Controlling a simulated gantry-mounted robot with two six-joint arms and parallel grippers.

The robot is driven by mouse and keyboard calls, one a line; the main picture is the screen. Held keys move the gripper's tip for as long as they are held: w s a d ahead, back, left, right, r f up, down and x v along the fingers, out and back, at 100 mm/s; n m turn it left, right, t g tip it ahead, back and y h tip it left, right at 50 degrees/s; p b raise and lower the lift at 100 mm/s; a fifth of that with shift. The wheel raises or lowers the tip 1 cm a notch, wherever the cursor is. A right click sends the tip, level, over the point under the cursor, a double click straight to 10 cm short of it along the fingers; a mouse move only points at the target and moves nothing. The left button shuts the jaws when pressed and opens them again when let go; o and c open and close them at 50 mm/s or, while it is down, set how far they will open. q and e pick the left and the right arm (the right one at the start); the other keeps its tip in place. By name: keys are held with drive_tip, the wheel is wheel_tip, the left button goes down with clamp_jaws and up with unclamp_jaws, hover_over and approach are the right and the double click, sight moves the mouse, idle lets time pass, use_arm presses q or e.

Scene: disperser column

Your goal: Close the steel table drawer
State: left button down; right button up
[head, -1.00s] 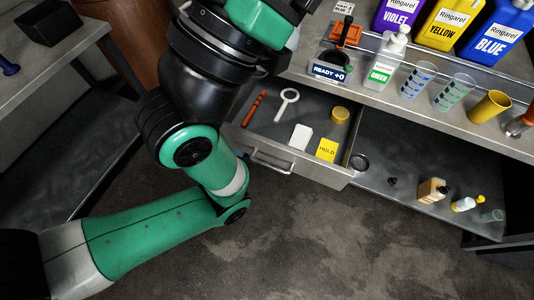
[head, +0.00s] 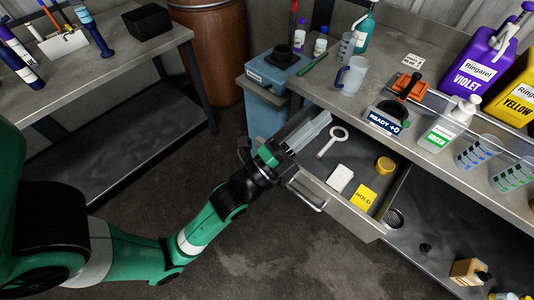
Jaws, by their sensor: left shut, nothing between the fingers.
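The steel table drawer (head: 336,207) is pulled out from under the steel table, with its bar handle (head: 306,197) on the front. Inside lie a white ring-ended tool (head: 333,142), a white block (head: 340,178), a yellow card marked HOLD (head: 363,195) and a yellow round lid (head: 385,165). My left gripper (head: 322,122) is shut and empty. Its grey fingers overlap the drawer's left end in the head view and hide that part; whether they touch it I cannot tell. My right gripper is out of view.
On the steel table (head: 412,40) stand a READY scale (head: 385,120), a green-label bottle (head: 447,125), beakers and large jugs. A blue bin (head: 266,100) stands left of the drawer. The lower shelf is at right. Floor in front of the drawer is clear.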

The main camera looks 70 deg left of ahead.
use_arm(q)
drive_tip(key=s+a+f+g+y+p, duration=0.1)
drive_tip(key=s+f+g, duration=0.4)
drive_tip(key=s+f, duration=0.6)
drive_tip(key=s+a+f+g+p, duration=0.15)
drive_tip(key=s+f+g, duration=0.25)
drive_tip(key=s+f, duration=0.7)
drive_tip(key=b+x, duration=0.4)
drive_tip(key=x, duration=1.3)
drive_tip(key=shift+f+n+y, duration=0.25)
drive_tip(key=shift+n+y, duration=0.05)
drive_tip(key=shift+n, duration=0.1)
drive_tip(key=shift+w+a, duration=0.1)
drive_tip(key=shift+w, duration=0.15)
